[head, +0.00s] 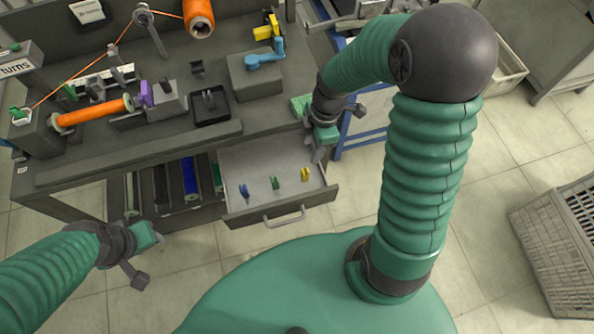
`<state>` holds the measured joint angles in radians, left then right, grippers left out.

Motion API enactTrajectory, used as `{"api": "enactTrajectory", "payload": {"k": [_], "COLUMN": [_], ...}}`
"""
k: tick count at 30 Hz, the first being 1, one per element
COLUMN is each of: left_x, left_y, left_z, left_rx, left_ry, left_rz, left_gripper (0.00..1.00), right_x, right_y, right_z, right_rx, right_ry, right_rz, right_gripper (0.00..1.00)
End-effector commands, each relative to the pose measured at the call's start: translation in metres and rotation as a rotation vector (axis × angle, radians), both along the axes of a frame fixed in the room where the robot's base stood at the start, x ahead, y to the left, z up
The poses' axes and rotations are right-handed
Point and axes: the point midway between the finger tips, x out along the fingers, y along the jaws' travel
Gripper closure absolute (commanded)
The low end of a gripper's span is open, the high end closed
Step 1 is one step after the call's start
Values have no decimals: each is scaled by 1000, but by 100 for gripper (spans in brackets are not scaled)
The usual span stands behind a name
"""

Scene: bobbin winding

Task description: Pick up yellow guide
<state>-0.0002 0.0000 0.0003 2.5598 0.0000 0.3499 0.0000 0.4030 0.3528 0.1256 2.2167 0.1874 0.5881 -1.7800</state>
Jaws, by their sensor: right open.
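A small yellow guide (305,174) stands in the open drawer (262,158), near its right side. A green guide (275,183) and a blue guide (244,190) stand to its left in the same drawer. My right gripper (318,154) is open and points down near the drawer's right wall, above and slightly right of the yellow guide in the picture. It appears apart from the guide. My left gripper (143,262) is at the lower left, in front of the bench and away from the drawer; its jaw opening is unclear.
The bench (140,150) carries an orange bobbin (94,112), a black tray (210,107), a grey block (255,75) with a blue part, and a yellow part (267,27). Coloured rolls lie in the shelf left of the drawer. A grey crate (560,240) stands at right.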

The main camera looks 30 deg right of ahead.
Motion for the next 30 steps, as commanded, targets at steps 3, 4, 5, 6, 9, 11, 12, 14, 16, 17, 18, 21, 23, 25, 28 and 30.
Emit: {"api": "enactTrajectory", "payload": {"k": [3,4,5,6,9,11,12,14,16,17,18,21,23,25,28,30], "left_x": [0,0,0,0,0,0,0,0,0,0,0,0,0,0,0,0], "left_y": [0,0,0,0,0,0,0,0,0,0,0,0,0,0,0,0], "left_z": [-10,-12,-14,-16,-20,-21,-22,-22,-25,-27,-29,-33,-34,-34,-33,-33], "left_rx": [0,0,0,0,0,0,0,0,0,0,0,0,0,0,0,0], "left_ry": [0,0,0,0,0,0,0,0,0,0,0,0,0,0,0,0], "left_rz": [0,1,1,1,1,0,0,0,0,0,0,0,0,0,1,1], "left_gripper": [64,64,64,64,64,64,64,64,64,64,64,64,64,64,64,64], "right_x": [0,0,0,1,2,2,2,2,1,1,0,0,1,1,1,1], "right_y": [4,5,5,6,9,10,10,11,13,14,15,18,19,19,18,18], "right_z": [-36,-45,-53,-64,-85,-94,-97,-101,-111,-117,-125,-142,-149,-151,-151,-151], "right_rx": [5,5,5,6,6,6,6,5,4,5,5,3,3,2,3,3], "right_ry": [7,7,7,7,6,5,2,3,4,4,5,4,3,1,0,0], "right_rz": [0,0,0,-1,-1,-3,-4,-4,-2,-3,-1,-2,-3,-2,-3,-3], "right_gripper": [55,55,55,55,55,55,55,55,55,55,55,55,55,55,55,55]}}
